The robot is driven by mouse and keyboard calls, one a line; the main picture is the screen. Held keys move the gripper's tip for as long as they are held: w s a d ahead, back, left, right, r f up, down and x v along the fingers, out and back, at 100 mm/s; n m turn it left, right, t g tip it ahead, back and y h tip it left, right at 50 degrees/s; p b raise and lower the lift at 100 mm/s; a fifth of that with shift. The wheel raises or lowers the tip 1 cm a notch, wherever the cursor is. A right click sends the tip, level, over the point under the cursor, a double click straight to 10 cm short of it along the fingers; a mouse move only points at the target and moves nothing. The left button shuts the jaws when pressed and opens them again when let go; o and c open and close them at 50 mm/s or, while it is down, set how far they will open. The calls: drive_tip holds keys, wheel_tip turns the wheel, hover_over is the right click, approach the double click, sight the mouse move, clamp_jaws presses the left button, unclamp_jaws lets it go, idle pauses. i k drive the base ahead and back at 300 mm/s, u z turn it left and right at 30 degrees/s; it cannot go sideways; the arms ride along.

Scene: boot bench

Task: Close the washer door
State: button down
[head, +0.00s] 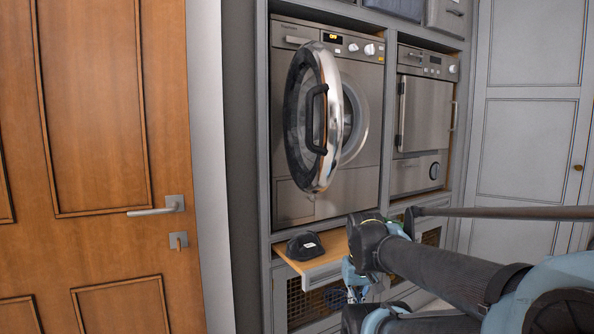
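The washer (335,195) is a steel front-loader built into the grey cabinet. Its round door (329,125) is swung open on the left side of the opening and stands out toward me, with a chrome rim and a dark handle (310,119). Part of the drum opening (355,120) shows to the right of the door. My arm reaches in from the lower right. What looks like my gripper (346,294) is low beneath the door, near the pull-out shelf and apart from the door. Its fingers are too small and partly covered to read.
A pull-out wooden shelf (318,262) below the washer carries a black cap (304,246). A second steel appliance (424,120) stands to the right. A brown wooden door (100,150) with a lever handle (157,209) is at left. Grey cupboard doors (525,140) are at far right.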

sight(314, 62)
drive_tip(key=k, duration=1.05)
drive_tip(key=u, duration=0.35)
